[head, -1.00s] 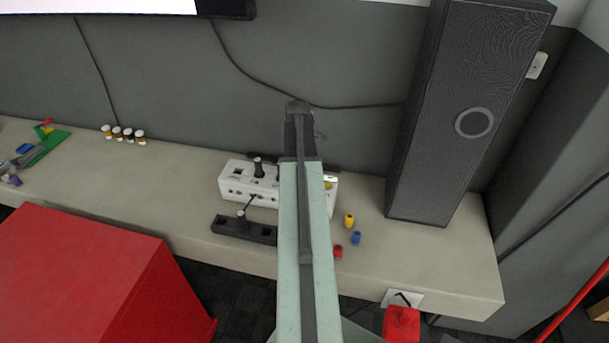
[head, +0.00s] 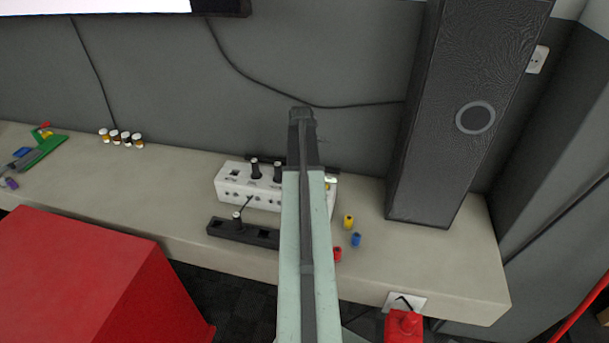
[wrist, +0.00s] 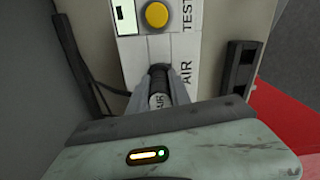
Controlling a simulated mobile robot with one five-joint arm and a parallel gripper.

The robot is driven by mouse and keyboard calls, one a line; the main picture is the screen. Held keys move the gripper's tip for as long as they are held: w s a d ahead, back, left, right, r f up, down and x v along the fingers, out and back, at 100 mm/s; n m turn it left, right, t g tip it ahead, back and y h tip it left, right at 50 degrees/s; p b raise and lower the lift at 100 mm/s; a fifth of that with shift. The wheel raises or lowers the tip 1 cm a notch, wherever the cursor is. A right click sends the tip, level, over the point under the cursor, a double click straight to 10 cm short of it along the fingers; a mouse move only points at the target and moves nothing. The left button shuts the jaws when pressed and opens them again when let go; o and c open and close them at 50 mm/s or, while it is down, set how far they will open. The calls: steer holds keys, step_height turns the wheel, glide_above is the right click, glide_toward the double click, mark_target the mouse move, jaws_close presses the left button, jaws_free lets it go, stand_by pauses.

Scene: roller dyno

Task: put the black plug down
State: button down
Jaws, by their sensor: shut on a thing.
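My gripper (wrist: 159,88) is shut on the black plug (wrist: 158,76) in the wrist view, with one finger on each side of it. A round label reading AIR shows between the fingers. The plug is in front of the white box (wrist: 135,53), just below its yellow button (wrist: 157,15). I cannot tell whether the plug touches the box or sits in it. In the head view my arm hides the fingertips and the held plug. The white box (head: 231,187) stands on the bench there, its right part behind my arm.
Two black upright pieces (head: 255,168) stand on the box. A black socket strip (head: 225,229) lies in front. Yellow, blue (head: 356,239) and red caps lie to the right, near a tall dark speaker (head: 430,120).

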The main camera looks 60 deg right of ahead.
steer(key=c, duration=1.2)
jaws_free()
steer(key=shift+w, duration=0.15)
steer(key=shift+s+r+p, duration=0.2)
steer(key=shift+p, duration=0.1)
step_height(320, 180, up, 12)
steer(key=p, duration=1.2)
steer(key=shift+r, duration=0.15)
steer(key=shift+w, duration=0.15)
steer(key=shift+f, duration=0.2)
steer(key=shift+a, duration=0.1)
